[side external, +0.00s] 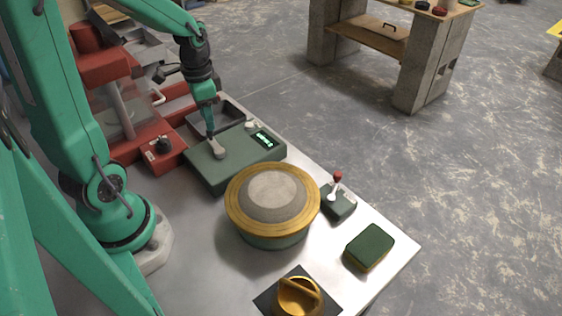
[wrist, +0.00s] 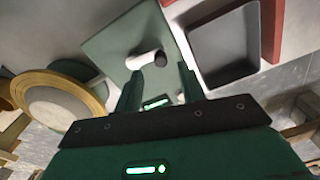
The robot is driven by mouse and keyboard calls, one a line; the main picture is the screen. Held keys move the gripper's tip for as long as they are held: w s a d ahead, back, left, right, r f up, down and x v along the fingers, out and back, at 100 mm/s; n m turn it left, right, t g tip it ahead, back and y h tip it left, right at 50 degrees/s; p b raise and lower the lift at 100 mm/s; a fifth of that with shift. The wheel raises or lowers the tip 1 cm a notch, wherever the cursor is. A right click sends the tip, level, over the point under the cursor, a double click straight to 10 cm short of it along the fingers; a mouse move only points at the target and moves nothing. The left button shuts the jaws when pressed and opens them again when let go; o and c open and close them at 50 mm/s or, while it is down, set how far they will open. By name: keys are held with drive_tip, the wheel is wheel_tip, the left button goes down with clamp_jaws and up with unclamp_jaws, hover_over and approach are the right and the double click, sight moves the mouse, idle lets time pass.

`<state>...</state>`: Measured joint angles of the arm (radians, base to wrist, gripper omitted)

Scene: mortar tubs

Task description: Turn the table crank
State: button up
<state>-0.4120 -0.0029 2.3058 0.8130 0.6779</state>
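A green box (side external: 235,157) with a lit display stands on the metal table, and a short pale grey crank-like handle (side external: 217,149) rises from its top. In the wrist view the green box (wrist: 125,45) shows the pale handle (wrist: 145,60) with a dark round end. My gripper (side external: 211,136) is over the box, pointing down close to the handle. In the wrist view my gripper (wrist: 169,70) has its two fingers apart, with the handle's dark end just ahead of the tips. I cannot tell if a finger touches it.
A round yellow-rimmed tub (side external: 272,204) stands right beside the box. A red-knobbed lever (side external: 337,190), a sponge (side external: 369,248) and a brass-handled piece (side external: 298,297) lie nearer the table edge. A grey tray (side external: 215,118) and red machine (side external: 162,153) flank the box.

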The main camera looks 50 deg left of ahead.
drive_tip(key=shift+s+r, duration=0.1)
drive_tip(key=shift+r, duration=1.85)
drive_tip(key=s+d+r+n+t, duration=0.3)
drive_tip(key=s+d+r+t, duration=0.2)
drive_tip(key=d+r, duration=0.3)
drive_tip(key=shift+s+d+r, duration=0.2)
drive_tip(key=shift+d+r, duration=0.1)
drive_tip(key=shift+d, duration=1.8)
